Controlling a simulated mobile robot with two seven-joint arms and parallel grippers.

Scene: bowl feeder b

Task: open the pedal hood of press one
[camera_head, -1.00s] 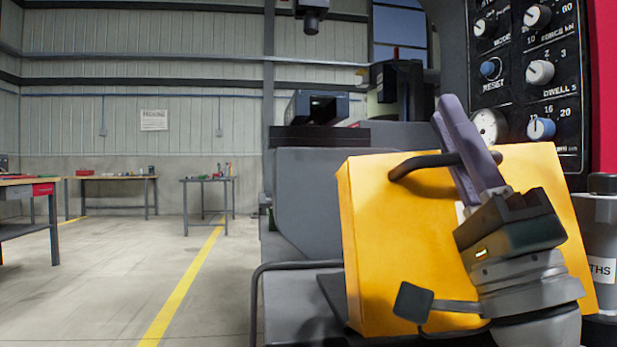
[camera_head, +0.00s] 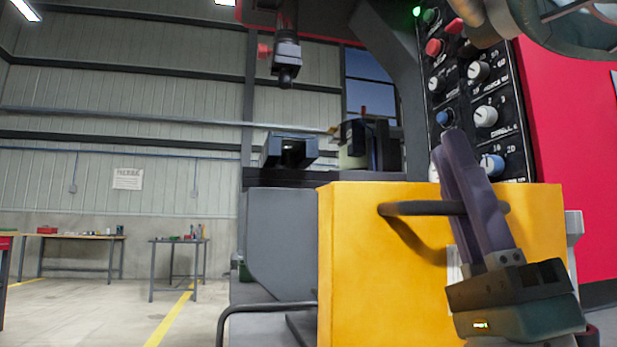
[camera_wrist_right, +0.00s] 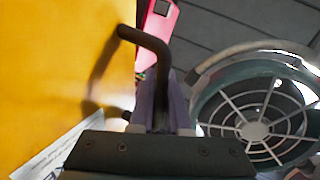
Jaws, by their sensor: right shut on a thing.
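The pedal hood (camera_head: 370,270) is a yellow box-like cover at the lower middle right of the head view. It stands close to upright there. Its dark bar handle (camera_head: 415,209) runs along the upper part of its front. My right gripper (camera_head: 458,155) is shut on this handle, its purple-grey fingers crossing the bar. In the right wrist view the handle (camera_wrist_right: 150,42) runs in between the fingers (camera_wrist_right: 160,100), beside the yellow hood face (camera_wrist_right: 60,70). The pedal is not visible. My left gripper is not in view.
The press's control panel (camera_head: 470,110) with knobs and buttons is behind and above the hood. A round caged fan (camera_wrist_right: 255,115) is close at the right of the wrist view. A dark bent rail (camera_head: 265,308) is left of the hood. Open floor (camera_head: 110,310) lies further left.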

